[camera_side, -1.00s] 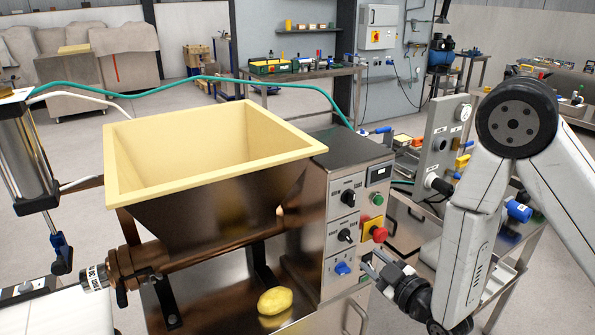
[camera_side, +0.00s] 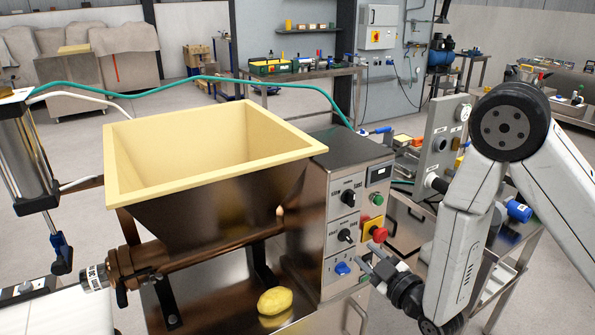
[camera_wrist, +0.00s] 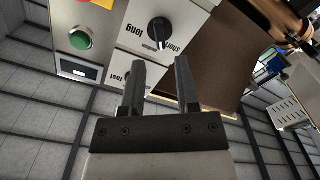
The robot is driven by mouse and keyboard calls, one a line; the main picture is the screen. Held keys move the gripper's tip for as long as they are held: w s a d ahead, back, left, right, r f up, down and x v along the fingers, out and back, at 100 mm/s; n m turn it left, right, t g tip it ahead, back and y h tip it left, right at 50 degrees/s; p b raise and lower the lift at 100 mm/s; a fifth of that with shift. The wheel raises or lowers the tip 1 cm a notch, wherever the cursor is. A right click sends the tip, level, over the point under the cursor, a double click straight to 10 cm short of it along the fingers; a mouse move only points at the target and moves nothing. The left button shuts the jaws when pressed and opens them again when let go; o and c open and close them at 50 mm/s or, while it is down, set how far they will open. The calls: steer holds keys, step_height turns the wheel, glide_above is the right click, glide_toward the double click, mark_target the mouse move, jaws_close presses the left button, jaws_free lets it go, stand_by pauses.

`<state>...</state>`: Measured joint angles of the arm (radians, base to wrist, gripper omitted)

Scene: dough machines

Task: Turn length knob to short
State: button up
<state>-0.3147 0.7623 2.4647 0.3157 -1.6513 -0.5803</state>
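The length knob (camera_wrist: 159,31) is a black pointer knob on a white plate marked "long" and "short". The lettering is upside down in the wrist view, and a small white mark shows on the knob's lower end there. In the side view it is the middle knob (camera_side: 345,236) on the steel control panel. My gripper (camera_wrist: 160,65) is open and empty, its two dark fingers apart, with the knob just beyond the gap between the tips. In the side view my gripper (camera_side: 371,257) is at the lower right of the knob, apart from it.
A green button (camera_side: 378,199) and a red stop button (camera_side: 379,234) sit right of the knobs. Another black knob (camera_side: 348,197) is above and a blue switch (camera_side: 342,268) below. A cream hopper (camera_side: 215,150) stands left. A dough lump (camera_side: 274,300) lies below it.

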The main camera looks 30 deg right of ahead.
mark_target(350, 240)
steer(key=shift+w, duration=2.35)
steer(key=shift+c, duration=0.2)
jaws_close()
steer(key=n, duration=0.4)
steer(key=shift+o, duration=0.2)
jaws_free()
steer(key=shift+n, duration=0.4)
steer(key=s, duration=0.6)
